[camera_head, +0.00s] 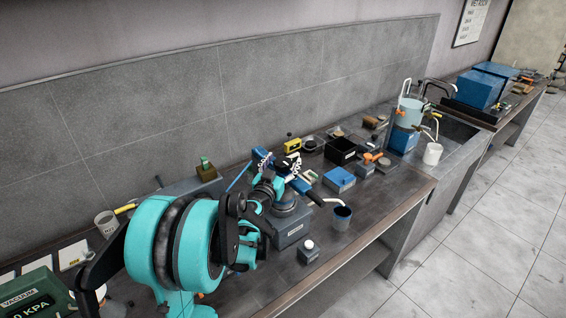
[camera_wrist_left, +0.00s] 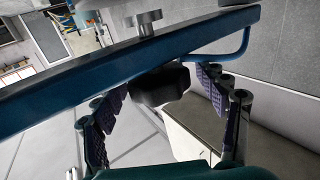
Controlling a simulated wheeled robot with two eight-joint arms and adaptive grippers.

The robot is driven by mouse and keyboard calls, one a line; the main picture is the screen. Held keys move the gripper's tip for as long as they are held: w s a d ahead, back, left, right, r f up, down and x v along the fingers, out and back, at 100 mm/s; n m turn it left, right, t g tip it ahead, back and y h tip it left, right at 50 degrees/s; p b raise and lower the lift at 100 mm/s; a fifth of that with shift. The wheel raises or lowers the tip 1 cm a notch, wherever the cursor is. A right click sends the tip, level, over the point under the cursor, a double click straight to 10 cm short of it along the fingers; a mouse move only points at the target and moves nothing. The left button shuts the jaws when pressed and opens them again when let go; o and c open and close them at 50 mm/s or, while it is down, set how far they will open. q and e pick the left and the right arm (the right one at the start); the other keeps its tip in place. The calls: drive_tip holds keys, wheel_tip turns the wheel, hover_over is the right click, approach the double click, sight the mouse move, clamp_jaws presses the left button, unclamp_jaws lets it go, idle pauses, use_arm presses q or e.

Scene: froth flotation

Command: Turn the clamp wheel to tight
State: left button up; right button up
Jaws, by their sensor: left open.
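A blue clamp frame (camera_wrist_left: 130,68) crosses the left wrist view, with a silver round piece (camera_wrist_left: 145,20) above it. A black lobed clamp wheel (camera_wrist_left: 160,85) hangs just below the bar. My left gripper (camera_wrist_left: 160,98) is open, with one finger on each side of the wheel. Gaps show between the fingers and the wheel, though I cannot tell whether any pad touches it. In the head view, my left gripper (camera_head: 284,168) is among blue clamp parts (camera_head: 300,186) above a grey machine (camera_head: 291,231). The wheel is hidden there. My right gripper is not in view.
A cup with dark blue contents (camera_head: 342,218) and a small white-capped bottle (camera_head: 309,250) stand near the front edge. A blue box (camera_head: 339,180), a black open box (camera_head: 341,152) and a yellow device (camera_head: 292,145) are close by. A green vacuum gauge (camera_head: 36,292) is at lower left.

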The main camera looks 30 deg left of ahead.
use_arm(q)
drive_tip(key=c, duration=1.2)
drive_tip(key=shift+m+h, duration=0.3)
drive_tip(key=shift+h, duration=0.1)
drive_tip(key=shift+a+m+h+b, duration=0.1)
drive_tip(key=shift+m+h+b, duration=0.4)
drive_tip(key=shift+h, duration=0.5)
drive_tip(key=m+h, duration=0.2)
drive_tip(key=h, duration=0.1)
drive_tip(key=shift+m+h+b, duration=0.3)
drive_tip(key=shift+h+b, duration=0.05)
drive_tip(key=shift+h, duration=0.05)
drive_tip(key=shift+m+g+h+b, duration=0.3)
drive_tip(key=shift+m+g+h, duration=0.4)
drive_tip(key=shift+m+h, duration=0.85)
drive_tip(key=shift+m+g+h+b, duration=0.3)
drive_tip(key=shift+m+g+h, duration=0.55)
drive_tip(key=shift+h, duration=1.2)
drive_tip(key=shift+d, duration=0.2)
drive_tip(key=o, duration=1.2)
